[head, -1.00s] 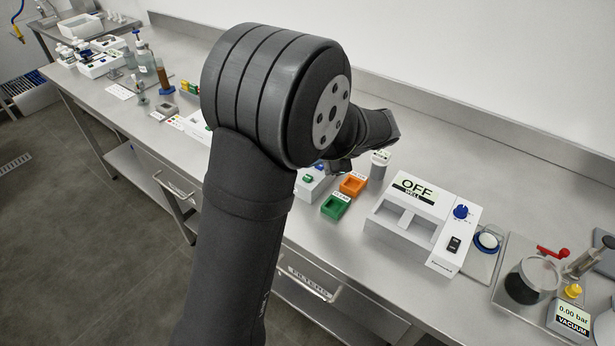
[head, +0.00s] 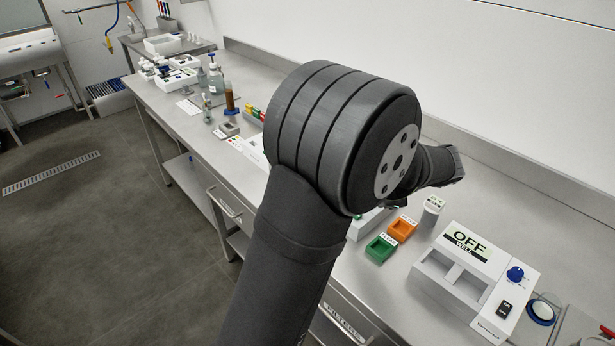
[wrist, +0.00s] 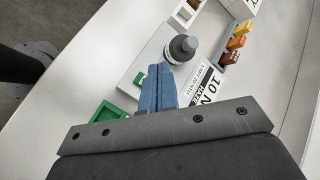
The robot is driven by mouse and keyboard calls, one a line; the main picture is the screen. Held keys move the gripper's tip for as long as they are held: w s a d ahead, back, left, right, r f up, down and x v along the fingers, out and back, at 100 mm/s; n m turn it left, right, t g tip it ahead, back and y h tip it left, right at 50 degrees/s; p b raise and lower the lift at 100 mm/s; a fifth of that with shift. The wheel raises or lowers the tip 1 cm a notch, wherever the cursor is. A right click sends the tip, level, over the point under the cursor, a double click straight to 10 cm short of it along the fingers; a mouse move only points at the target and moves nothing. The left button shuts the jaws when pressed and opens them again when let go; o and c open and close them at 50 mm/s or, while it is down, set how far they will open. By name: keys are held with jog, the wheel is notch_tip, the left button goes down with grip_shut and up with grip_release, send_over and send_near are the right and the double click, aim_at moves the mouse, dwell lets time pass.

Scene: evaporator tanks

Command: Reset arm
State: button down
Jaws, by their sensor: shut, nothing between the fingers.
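My gripper (wrist: 157,88) shows in the wrist view as two blue fingers pressed together, with nothing between them. It hangs above the steel bench, with a grey-capped bottle (wrist: 181,48) just beyond the fingertips; I cannot tell whether they touch. A green tray (wrist: 108,112) is left of the fingers, and a white printed card (wrist: 208,80) is to their right. In the head view my dark arm bends over the bench, and the fingers are hidden behind it.
In the head view, a green tray (head: 381,249), an orange tray (head: 402,229) and a white device reading OFF (head: 470,275) stand right of my arm. Bottles (head: 215,78) and racks stand at the far left. Bare bench lies behind the device.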

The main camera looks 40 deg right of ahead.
jog(key=shift+f, duration=0.75)
notch_tip(320, 180, up, 5)
jog(key=shift+r, duration=0.2)
